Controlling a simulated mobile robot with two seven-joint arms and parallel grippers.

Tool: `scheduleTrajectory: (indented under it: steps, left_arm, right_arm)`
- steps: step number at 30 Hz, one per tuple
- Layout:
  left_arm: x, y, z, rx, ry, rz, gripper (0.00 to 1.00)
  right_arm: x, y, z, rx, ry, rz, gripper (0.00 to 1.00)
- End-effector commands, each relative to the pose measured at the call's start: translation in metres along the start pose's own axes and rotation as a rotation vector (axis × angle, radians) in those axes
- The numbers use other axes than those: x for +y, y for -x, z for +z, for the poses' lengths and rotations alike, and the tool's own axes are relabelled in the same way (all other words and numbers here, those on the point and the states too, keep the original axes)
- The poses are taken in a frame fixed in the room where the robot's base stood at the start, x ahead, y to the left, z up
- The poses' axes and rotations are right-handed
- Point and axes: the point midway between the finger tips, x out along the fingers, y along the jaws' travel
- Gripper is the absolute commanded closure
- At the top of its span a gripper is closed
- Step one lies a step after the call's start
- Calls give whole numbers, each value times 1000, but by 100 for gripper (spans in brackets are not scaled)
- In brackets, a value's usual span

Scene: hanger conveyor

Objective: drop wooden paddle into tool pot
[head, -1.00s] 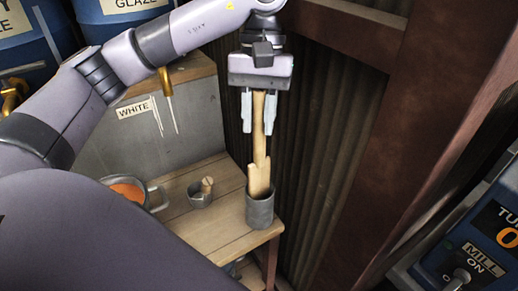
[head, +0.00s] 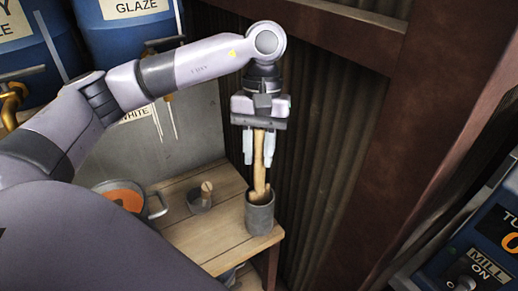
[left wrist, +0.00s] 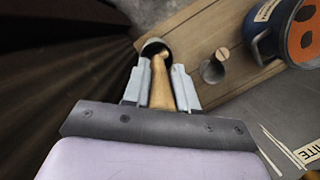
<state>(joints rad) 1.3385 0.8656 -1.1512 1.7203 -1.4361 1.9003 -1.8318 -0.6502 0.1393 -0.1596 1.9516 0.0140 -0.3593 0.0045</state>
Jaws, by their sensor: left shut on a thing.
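The wooden paddle (head: 260,158) hangs upright from my left gripper (head: 260,150), whose fingers are shut on its handle. The paddle's lower end is inside the mouth of the grey tool pot (head: 260,214), and the pot wall hides its tip. The pot stands upright at the right corner of the wooden table. In the left wrist view the paddle (left wrist: 160,85) runs between the fingers of my left gripper (left wrist: 160,82) towards the round pot rim (left wrist: 152,46). My right gripper is not in view.
A small grey cup (head: 199,202) with a wooden-handled tool stands left of the pot on the wooden table (head: 215,238). A pan of orange glaze (head: 124,197) sits further left. A corrugated wall (head: 320,150) rises close behind the pot. A blue mill control box (head: 480,250) is at right.

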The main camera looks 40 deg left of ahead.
Motion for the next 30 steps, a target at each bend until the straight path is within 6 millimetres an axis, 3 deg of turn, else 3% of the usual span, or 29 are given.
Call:
scheduleTrajectory:
  steps: [8, 9, 11, 12, 23, 28, 30]
  left_arm:
    - [0, -6, -2, 1, 0, 1, 100]
    - [0, -6, -2, 0, 0, 1, 70]
    - [0, -6, -2, 0, 0, 1, 50]
    - [0, -6, -2, 0, 0, 0, 47]
    - [0, -2, -1, 0, 0, 0, 47]
    - [0, 13, 3, 1, 0, 1, 47]
    - [1, 27, 1, 4, 1, 5, 47]
  right_arm:
    - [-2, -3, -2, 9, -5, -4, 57]
    - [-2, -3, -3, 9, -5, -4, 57]
    - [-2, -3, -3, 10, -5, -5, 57]
    - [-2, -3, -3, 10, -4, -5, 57]
    - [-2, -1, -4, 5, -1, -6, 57]
    - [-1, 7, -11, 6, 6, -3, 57]
    - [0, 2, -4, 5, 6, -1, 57]
